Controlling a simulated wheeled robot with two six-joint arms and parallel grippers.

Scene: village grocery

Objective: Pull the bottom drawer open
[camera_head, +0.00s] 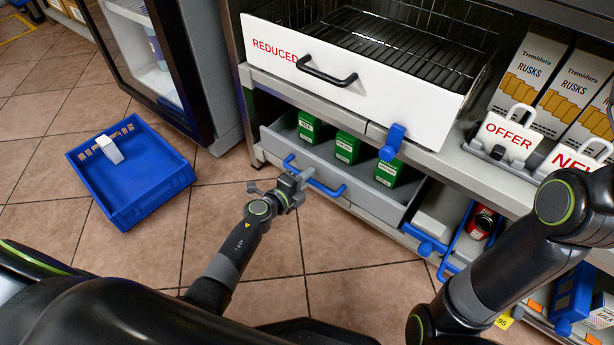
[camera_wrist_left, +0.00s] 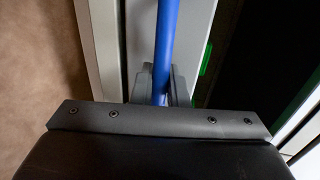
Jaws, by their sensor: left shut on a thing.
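The bottom drawer (camera_head: 366,190) is grey with a blue bar handle (camera_head: 330,188). It stands partly out from the shelf unit, and several green boxes (camera_head: 347,148) show inside it. My left gripper (camera_head: 300,178) is shut on the blue handle near its middle. In the left wrist view the blue handle (camera_wrist_left: 165,45) runs between the two dark fingers of my left gripper (camera_wrist_left: 160,85).
Above is a white drawer marked REDUCED (camera_head: 350,75) with a black handle, also out. A red can (camera_head: 481,223) sits right of the bottom drawer. Floor before the drawer is clear.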

